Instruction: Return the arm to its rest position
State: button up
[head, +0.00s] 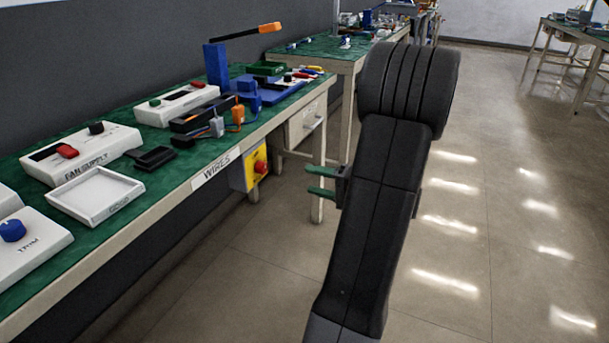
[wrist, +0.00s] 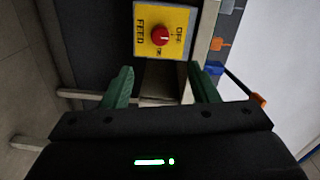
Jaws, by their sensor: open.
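My gripper (head: 321,182) is in the head view beside the front edge of the green-topped bench, over the open floor. Its two green fingers are apart, with nothing between them. In the wrist view my gripper (wrist: 160,84) also shows open, its fingers on either side of a gap. My black arm reaches up across the right of the head view and hides part of the gripper. A yellow box with a red knob (head: 259,167) is on the bench's front side, left of the fingers. In the wrist view the yellow FEED box (wrist: 178,18) lies beyond the fingertips.
The bench (head: 160,206) runs along the left wall, with a FAN SUPPLY box (head: 80,153), a white tray (head: 95,194), a TRIM box (head: 30,245) and a blue stand with an orange-tipped lever (head: 216,65). Another bench (head: 325,47) stands behind. The floor (head: 510,220) at right is clear.

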aim_at(265, 168)
dwell(0.4)
jog(key=b+x, duration=0.3)
jog(key=x, duration=1)
jog(key=shift+w+a+f+b, duration=0.1)
jog(key=shift+w+a+b, duration=0.05)
jog(key=shift+a+b, duration=0.25)
jog(key=shift+d, duration=0.1)
jog(key=shift+d, duration=0.15)
